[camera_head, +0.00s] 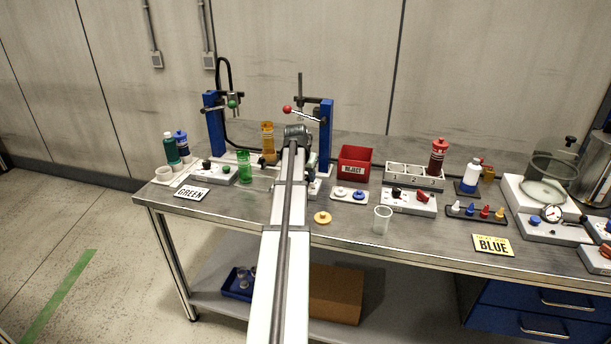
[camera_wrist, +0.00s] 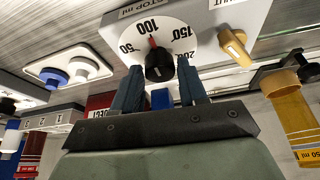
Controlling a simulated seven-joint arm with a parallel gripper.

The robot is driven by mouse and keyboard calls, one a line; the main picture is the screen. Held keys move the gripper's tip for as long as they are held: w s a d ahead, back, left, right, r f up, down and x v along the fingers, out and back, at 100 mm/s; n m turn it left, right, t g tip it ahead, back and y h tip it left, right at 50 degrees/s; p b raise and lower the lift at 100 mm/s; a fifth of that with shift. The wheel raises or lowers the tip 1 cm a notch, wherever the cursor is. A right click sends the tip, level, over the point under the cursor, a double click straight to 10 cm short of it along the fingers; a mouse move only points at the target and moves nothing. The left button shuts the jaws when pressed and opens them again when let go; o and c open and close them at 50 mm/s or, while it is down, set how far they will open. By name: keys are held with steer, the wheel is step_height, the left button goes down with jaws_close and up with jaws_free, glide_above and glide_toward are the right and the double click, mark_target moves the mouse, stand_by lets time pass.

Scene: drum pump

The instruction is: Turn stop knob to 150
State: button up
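The stop knob (camera_wrist: 158,68) is black with a red pointer on a white round dial (camera_wrist: 137,33) in the wrist view. The dial is marked 50, 100, 150 and 200 under the label "STOP ml". The red pointer is at about 100. My gripper (camera_wrist: 159,73) is open, with its dark fingertips on either side of the knob. Gaps show between the knob and both fingers; I see no contact. In the head view my arm hides the dial and most of the gripper.
A yellow knob (camera_wrist: 235,46) sits on the same white housing. An amber cylinder (camera_wrist: 291,112) stands close by. A plate with blue and white knobs (camera_wrist: 70,70) lies on the other side. The red reject bin (camera_head: 354,164) stands right of my arm.

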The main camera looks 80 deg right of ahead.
steer(key=c, duration=0.7)
steer(key=shift+o, duration=0.2)
steer(key=m+g, duration=0.1)
steer(key=m, duration=0.2)
steer(key=m+g, duration=0.1)
steer(key=m, duration=0.1)
steer(key=shift+w+d+m+y, duration=0.15)
steer(key=shift+w+m+y, duration=0.05)
steer(key=shift+m+y, duration=0.2)
steer(key=m+y, duration=0.1)
steer(key=m, duration=0.2)
steer(key=m+g+y, duration=0.1)
steer(key=m, duration=0.2)
steer(key=shift+g, duration=0.3)
steer(key=shift+m, duration=0.3)
steer(key=o, duration=1)
